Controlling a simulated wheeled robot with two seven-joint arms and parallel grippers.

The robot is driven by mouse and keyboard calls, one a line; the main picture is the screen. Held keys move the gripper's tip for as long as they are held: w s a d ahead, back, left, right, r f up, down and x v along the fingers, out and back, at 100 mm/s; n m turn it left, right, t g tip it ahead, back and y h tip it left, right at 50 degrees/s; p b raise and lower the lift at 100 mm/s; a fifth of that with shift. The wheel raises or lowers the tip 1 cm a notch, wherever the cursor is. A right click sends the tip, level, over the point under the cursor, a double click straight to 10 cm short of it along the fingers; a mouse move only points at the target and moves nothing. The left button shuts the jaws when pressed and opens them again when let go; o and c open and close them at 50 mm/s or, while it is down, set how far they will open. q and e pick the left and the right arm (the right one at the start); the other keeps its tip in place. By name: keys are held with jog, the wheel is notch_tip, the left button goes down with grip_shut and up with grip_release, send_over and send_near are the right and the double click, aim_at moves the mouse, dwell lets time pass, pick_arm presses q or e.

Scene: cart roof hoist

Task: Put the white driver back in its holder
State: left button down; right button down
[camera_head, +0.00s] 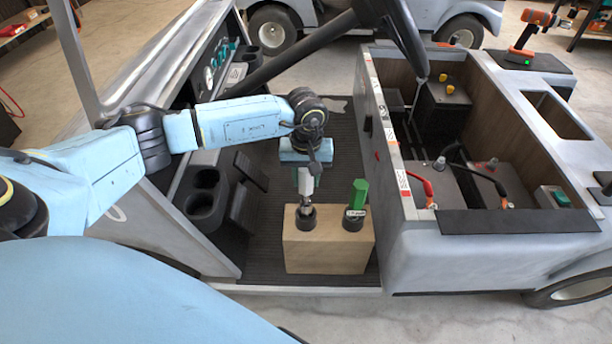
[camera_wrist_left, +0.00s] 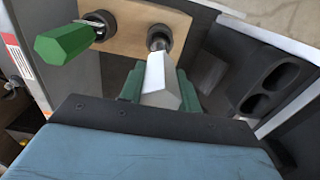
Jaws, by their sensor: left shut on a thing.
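The white driver (camera_head: 305,182) is a pale hexagonal handle with a metal shaft below. My left gripper (camera_head: 306,170) is shut on its handle and holds it roughly upright over the wooden block (camera_head: 325,254). The driver's lower end is at the black ring holder (camera_head: 306,219) on the block's left side; I cannot tell how deep it sits. In the left wrist view the white driver (camera_wrist_left: 160,84) lies between the green fingers, in line with the holder (camera_wrist_left: 159,37). My right gripper is not in view.
A green driver (camera_head: 358,193) stands in the block's right holder (camera_head: 353,221), close beside the white one. The block is on the cart's dark ribbed floor (camera_head: 263,235). The steering wheel (camera_head: 405,35) and grey seat box (camera_head: 440,262) flank the space.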

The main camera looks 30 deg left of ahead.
aim_at(306, 192)
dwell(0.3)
pick_arm(q)
jog(key=shift+f+b, duration=2.6)
jog(key=shift+f, duration=0.3)
jog(key=c, duration=0.9)
grip_release()
jog(key=shift+r, duration=0.15)
notch_tip(306, 192, up, 13)
jog(key=p, duration=0.3)
jog(key=shift+r, duration=0.1)
